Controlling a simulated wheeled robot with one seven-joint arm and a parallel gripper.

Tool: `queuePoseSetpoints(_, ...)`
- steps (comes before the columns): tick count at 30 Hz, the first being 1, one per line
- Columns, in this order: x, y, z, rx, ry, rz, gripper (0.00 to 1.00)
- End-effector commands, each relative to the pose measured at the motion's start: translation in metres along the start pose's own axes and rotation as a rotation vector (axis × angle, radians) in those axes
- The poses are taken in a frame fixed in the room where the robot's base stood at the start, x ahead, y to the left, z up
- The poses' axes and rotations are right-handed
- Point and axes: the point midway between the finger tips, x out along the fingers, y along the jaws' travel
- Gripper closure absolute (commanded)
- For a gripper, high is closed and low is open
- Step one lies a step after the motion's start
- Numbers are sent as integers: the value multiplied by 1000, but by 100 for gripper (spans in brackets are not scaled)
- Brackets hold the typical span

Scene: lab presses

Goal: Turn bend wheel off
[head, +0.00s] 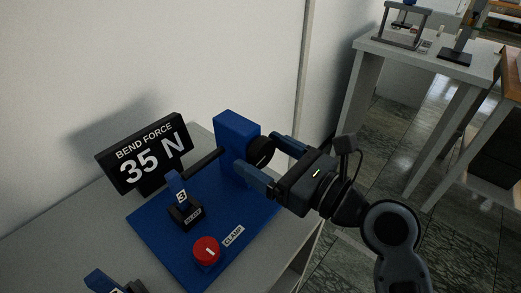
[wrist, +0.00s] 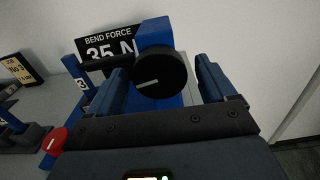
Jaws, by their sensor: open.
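The bend wheel is a black round knob (head: 261,151) on the side of a blue block (head: 236,130) on the blue base plate. In the wrist view the knob (wrist: 160,76) shows face on, with a light pointer line slanting slightly up to the right from near level. My gripper (head: 266,164) is open, with its blue fingers on either side of the knob. In the wrist view the fingers (wrist: 163,82) stand left and right of it, with gaps. The display (head: 147,154) reads "BEND FORCE 35 N".
A red clamp knob (head: 206,250) and a blue post marked 3 (head: 178,190) stand on the blue plate (head: 151,231). Another blue fixture is cut off at the bottom left. A white wall rises behind the grey bench. A second table (head: 437,62) stands at the back right.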

Motion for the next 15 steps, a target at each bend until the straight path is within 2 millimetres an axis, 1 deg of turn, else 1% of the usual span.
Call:
queuePoseSetpoints(1, 5, 0, 0, 0, 0, 2, 16)
queuePoseSetpoints(4, 11, 0, 0, -1, 0, 0, 16)
queuePoseSetpoints(13, 13, 0, 0, -1, 0, -1, 16)
queuePoseSetpoints(15, 13, 0, 0, -1, 0, -1, 23)
